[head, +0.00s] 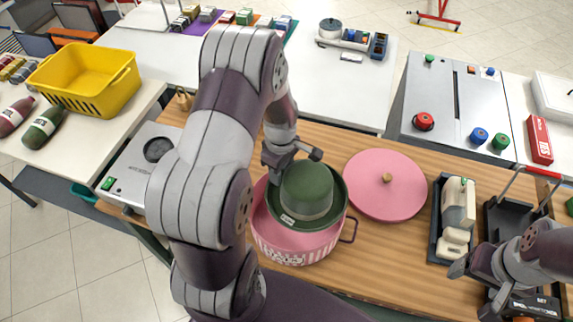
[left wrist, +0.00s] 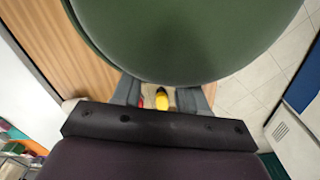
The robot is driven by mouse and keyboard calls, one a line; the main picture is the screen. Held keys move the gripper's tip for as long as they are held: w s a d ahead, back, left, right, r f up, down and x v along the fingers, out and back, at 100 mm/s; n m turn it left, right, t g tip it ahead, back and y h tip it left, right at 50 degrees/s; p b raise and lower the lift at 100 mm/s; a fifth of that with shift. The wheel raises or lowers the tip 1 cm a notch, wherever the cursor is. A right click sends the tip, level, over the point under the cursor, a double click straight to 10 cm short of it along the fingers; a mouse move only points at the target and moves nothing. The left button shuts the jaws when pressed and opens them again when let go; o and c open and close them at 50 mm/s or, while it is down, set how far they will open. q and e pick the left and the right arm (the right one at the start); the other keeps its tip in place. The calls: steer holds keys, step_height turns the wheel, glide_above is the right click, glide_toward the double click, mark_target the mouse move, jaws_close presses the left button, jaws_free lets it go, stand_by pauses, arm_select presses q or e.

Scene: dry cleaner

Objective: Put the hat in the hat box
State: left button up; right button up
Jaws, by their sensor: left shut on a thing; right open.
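The green hat (head: 308,190) is crown up over the opening of the round pink hat box (head: 297,247). Its brim covers much of the opening and reaches the box's right rim. I cannot tell whether the brim rests on the rim or hangs just above it. My left gripper (head: 290,156) is shut on the hat at its far side. The pink lid (head: 385,195), with a wooden knob, lies right of the box. My right gripper (head: 474,284) is open and empty at the lower right.
A tray with a cream-coloured device (head: 457,205) stands right of the lid, and a black stand (head: 512,217) is beyond it. A grey box with a dial (head: 140,165) stands left of the hat box. The wooden counter (head: 385,262) is clear in front of the lid.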

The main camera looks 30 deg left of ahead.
arm_select(q)
steer(key=shift+w+a+f, duration=0.1)
steer(key=shift+w+f, duration=0.15)
steer(key=f+b, duration=0.1)
steer(key=a+f+b, duration=0.1)
steer(key=f+b, duration=0.1)
steer(key=shift+s+a+f, duration=0.15)
steer(key=shift+f, duration=0.05)
steer(key=f+b, duration=0.2)
steer(key=f, duration=0.1)
steer(key=shift+d+b, duration=0.4)
step_height(320, 180, down, 12)
steer(key=b, duration=0.7)
steer(key=shift+a+r, duration=0.15)
steer(key=shift+r, duration=0.1)
arm_select(e)
step_height(320, 180, down, 13)
steer(key=shift+a, duration=0.45)
steer(key=shift+s, duration=0.1)
arm_select(q)
steer(key=o, duration=1.2)
step_height(320, 180, up, 13)
steer(key=shift+f+b, duration=0.1)
steer(key=shift+b, duration=0.5)
arm_select(e)
steer(key=shift+f, duration=0.4)
